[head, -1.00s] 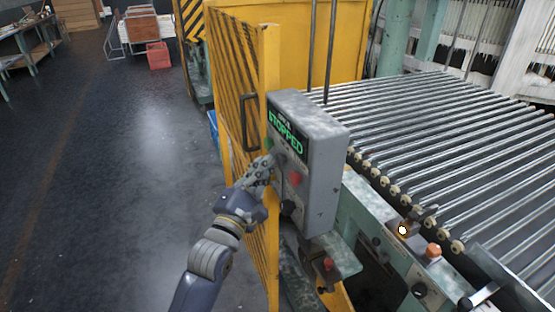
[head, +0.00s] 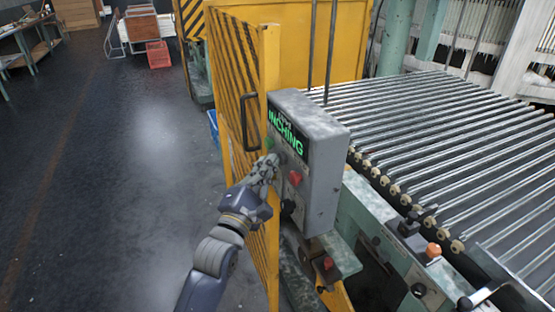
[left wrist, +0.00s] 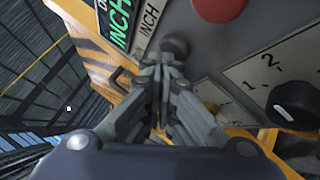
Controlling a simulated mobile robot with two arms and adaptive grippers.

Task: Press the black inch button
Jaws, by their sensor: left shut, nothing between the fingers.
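The grey control box (head: 320,165) stands beside the yellow mesh guard, and its green-lit display (head: 286,133) reads INCHING. In the left wrist view, the dark round inch button (left wrist: 175,47) sits beside the INCH label. My left gripper (head: 268,164) is shut and empty, with its fingertips at the box's front face. In the left wrist view the fingertips (left wrist: 168,66) meet the lower edge of the button and appear to touch it. How far the button is pushed in cannot be told. My right gripper is not in view.
A red button (head: 295,178) is just beside the inch button, with a black knob (head: 288,205) below. A green button (head: 269,143) is at the panel's left. The yellow guard (head: 268,110) borders the arm. A roller conveyor (head: 440,150) lies right; open floor (head: 120,180) lies left.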

